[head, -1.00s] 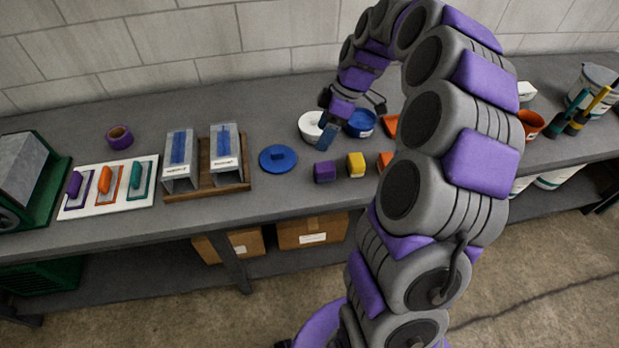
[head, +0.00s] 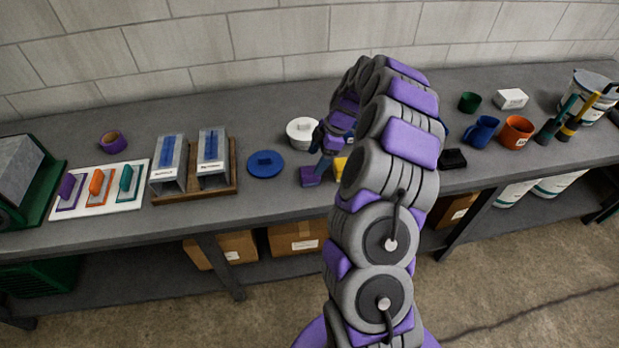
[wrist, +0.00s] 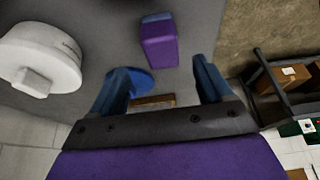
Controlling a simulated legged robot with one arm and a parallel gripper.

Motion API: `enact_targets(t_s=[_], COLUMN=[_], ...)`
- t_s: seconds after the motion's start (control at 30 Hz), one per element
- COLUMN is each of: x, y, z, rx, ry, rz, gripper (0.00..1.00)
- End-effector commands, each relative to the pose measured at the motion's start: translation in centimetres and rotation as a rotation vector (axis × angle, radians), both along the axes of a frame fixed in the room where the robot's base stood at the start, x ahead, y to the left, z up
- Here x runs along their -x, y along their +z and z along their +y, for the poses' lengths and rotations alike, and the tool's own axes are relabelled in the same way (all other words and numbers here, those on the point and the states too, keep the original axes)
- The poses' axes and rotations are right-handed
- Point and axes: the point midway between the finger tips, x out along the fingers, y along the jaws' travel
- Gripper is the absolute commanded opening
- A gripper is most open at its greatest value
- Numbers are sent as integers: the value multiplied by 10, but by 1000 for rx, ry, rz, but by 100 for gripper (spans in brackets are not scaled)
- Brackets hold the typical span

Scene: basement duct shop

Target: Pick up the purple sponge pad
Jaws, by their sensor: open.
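The purple sponge pad (head: 310,177) is a small purple block on the grey bench, near its front edge. In the wrist view the pad (wrist: 159,44) shows just beyond the fingertips, with a blue-grey band at its top end. My gripper (head: 322,158) is close beside and above the pad in the head view. In the wrist view my gripper (wrist: 160,78) has its two blue fingers spread wide with nothing held between them. My arm hides part of the bench to the right of the pad.
A yellow block (head: 341,166) sits just right of the pad. A white lidded pot (head: 302,131) stands behind, and a blue lid (head: 266,164) lies left. A wooden tray (head: 233,182) with two holders stands farther left. Mugs stand at the right.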

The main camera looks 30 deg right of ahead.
Motion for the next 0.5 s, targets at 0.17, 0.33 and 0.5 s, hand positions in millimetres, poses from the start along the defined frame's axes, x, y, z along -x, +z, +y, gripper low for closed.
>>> enact_targets(t_s=[0.17,0.33,0.5], x=[-3,-3,-3], y=[-22,-28,-44], z=[14,23,22], rx=[6,11,6], ry=[0,1,2], rz=[0,1,3], gripper=[79,79,79])
